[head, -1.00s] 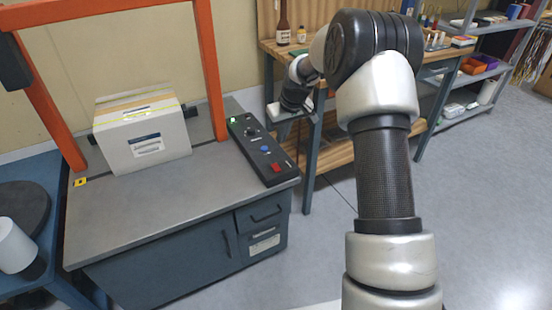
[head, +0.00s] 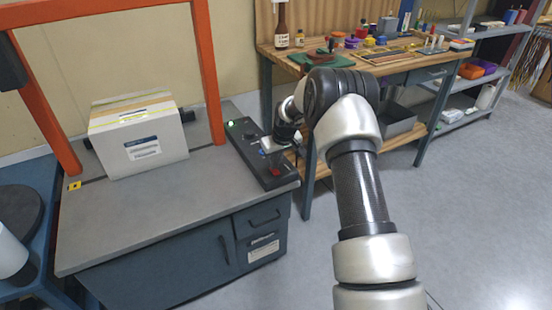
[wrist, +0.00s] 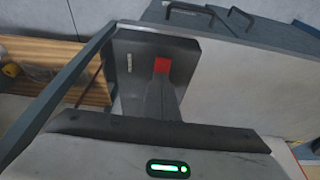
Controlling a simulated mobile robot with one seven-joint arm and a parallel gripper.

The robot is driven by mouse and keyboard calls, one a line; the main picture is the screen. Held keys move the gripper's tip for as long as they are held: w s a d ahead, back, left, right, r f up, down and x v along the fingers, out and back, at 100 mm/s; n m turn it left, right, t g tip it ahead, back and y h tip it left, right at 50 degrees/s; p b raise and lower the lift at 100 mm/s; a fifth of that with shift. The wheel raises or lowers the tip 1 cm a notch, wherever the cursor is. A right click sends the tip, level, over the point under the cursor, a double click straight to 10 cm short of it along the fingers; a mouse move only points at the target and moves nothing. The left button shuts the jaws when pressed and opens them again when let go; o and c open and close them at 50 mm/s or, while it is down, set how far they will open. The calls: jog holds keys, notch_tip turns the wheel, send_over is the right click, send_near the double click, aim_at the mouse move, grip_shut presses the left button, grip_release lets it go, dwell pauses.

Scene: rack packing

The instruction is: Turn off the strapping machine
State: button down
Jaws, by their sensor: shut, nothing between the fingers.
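The strapping machine (head: 150,205) is a grey-topped table with an orange arch (head: 209,75) over it. Its black control panel (head: 236,139) lies along the right edge, with a small green light (head: 231,123) at the far end. A red switch (wrist: 162,65) sits near the panel's near end in the wrist view. My gripper (wrist: 161,82) is shut and empty, its fingertips at or just above the red switch. I cannot tell whether they touch it.
A taped carton (head: 140,143) stands on the machine top under the arch. A wooden workbench (head: 365,67) with tools and a brown bottle (head: 281,26) is behind to the right. A shelf (head: 470,75) is farther right. The floor at right is clear.

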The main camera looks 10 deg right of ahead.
aim_at(277, 174)
jog(key=shift+f, duration=0.1)
jog(key=shift+w+f, duration=0.1)
jog(key=shift+f, duration=0.2)
dwell(0.3)
jog(key=shift+s+d+f, duration=0.15)
jog(key=shift+s, duration=0.35)
jog(key=shift+s+d+f, duration=0.1)
jog(key=shift+s, duration=0.35)
notch_tip(277, 174, up, 5)
jog(key=shift+p, duration=1.1)
jog(key=p+v, duration=0.1)
jog(key=v, duration=0.8)
jog(key=shift+s+r, duration=0.2)
jog(key=shift+r, duration=0.15)
